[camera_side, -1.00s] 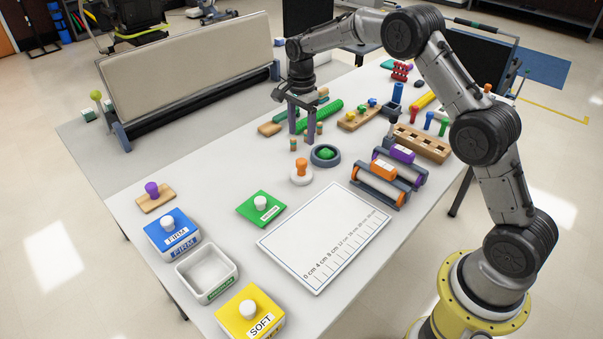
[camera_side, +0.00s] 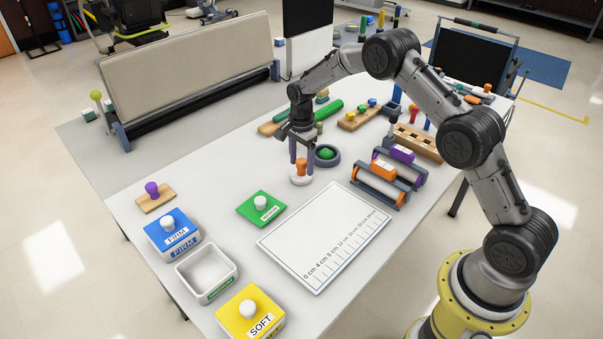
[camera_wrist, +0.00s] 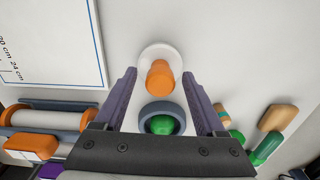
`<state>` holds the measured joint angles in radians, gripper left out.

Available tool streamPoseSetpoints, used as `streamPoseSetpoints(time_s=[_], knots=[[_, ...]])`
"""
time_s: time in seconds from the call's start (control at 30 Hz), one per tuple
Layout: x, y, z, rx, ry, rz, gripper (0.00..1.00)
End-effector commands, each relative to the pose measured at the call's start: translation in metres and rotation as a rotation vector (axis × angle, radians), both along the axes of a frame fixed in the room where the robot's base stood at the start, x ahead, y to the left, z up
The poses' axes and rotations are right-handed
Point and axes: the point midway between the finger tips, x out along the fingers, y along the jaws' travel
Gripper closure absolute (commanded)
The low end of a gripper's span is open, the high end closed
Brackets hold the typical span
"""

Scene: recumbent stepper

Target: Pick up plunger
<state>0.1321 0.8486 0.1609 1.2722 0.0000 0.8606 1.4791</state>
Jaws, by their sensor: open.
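The piece that looks like the plunger has an orange knob (camera_side: 301,166) on a white round base (camera_side: 300,180), upright on the table. My gripper (camera_side: 302,158) is open and points down over it, with its purple fingers on either side of the knob in the side view. In the wrist view the orange knob (camera_wrist: 160,76) shows between the two fingertips (camera_wrist: 160,71), with the white base (camera_wrist: 160,54) around it. Whether the fingers touch the knob cannot be told.
A grey ring with a green dome (camera_side: 325,154) stands close beside the plunger. A white ruled board (camera_side: 325,235), a green pad (camera_side: 261,208) and a rack of rollers (camera_side: 385,180) lie nearby. Bare table (camera_side: 225,180) extends to the left.

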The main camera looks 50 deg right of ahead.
Motion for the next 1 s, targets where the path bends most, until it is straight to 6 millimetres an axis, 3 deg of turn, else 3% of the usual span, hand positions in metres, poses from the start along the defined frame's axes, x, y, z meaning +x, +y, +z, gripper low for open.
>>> streamPoseSetpoints(time_s=[0.13, 0.53, 1.0], knots=[[0.0001, 0.0, 0.0003, 0.0, 0.0, 0.0, 0.29], [0.0002, 0.0001, 0.0007, 0.0, -0.001, 0.0, 1.0], [0.0009, 0.0, 0.0052, 0.0, -0.004, 0.0, 1.0]])
